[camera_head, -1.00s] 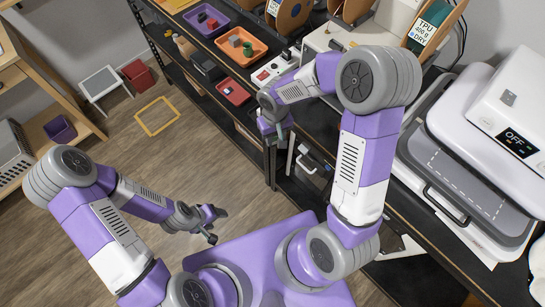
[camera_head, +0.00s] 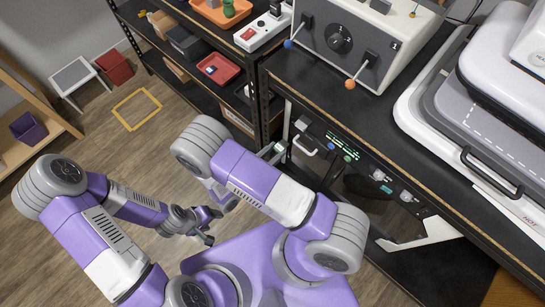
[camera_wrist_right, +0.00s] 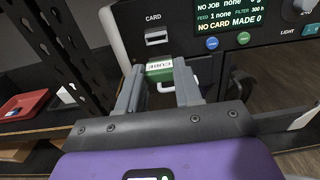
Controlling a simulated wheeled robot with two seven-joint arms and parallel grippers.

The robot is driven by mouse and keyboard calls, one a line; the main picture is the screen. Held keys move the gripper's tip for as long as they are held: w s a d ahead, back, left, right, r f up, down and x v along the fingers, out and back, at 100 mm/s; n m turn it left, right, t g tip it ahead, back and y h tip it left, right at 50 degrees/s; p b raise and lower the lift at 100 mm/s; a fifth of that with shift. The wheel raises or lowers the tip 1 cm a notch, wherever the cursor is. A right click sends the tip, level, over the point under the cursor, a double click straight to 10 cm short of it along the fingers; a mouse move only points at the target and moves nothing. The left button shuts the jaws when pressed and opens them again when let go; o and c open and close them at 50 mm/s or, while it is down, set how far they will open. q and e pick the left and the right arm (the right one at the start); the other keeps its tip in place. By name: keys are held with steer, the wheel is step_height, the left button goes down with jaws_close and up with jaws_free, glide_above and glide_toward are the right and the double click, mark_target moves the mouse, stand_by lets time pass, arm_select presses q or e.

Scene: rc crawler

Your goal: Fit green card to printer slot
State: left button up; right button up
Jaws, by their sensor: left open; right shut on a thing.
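In the right wrist view my right gripper (camera_wrist_right: 160,88) is shut on a green card (camera_wrist_right: 160,71) with pale lettering. The card is just below and apart from the slot (camera_wrist_right: 156,37) marked CARD on the dark printer panel (camera_wrist_right: 200,14). The panel's display reads "NO CARD". In the head view the panel (camera_head: 372,166) is on the front below the worktop. My right gripper (camera_head: 275,152) is at the panel's left end; the card is too small to make out there. My left gripper (camera_head: 203,226) is open and empty, low over the floor.
A grey box with levers (camera_head: 350,40) stands on the worktop above the panel. A press-like machine (camera_head: 470,120) is to the right. A black shelf post (camera_head: 264,105) stands close left of the panel. A red tray (camera_head: 218,68) is on the shelf.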

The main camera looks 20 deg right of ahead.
mark_target(282, 144)
steer(key=shift+a+t, duration=0.1)
steer(key=shift+t, duration=0.2)
steer(key=shift+w, duration=0.1)
steer(key=shift+a+r, duration=0.1)
steer(key=shift+x, duration=2.9)
steer(key=shift+p, duration=0.3)
steer(key=shift+x, duration=1.45)
steer(key=o, duration=1.1)
steer(key=shift+c, duration=0.2)
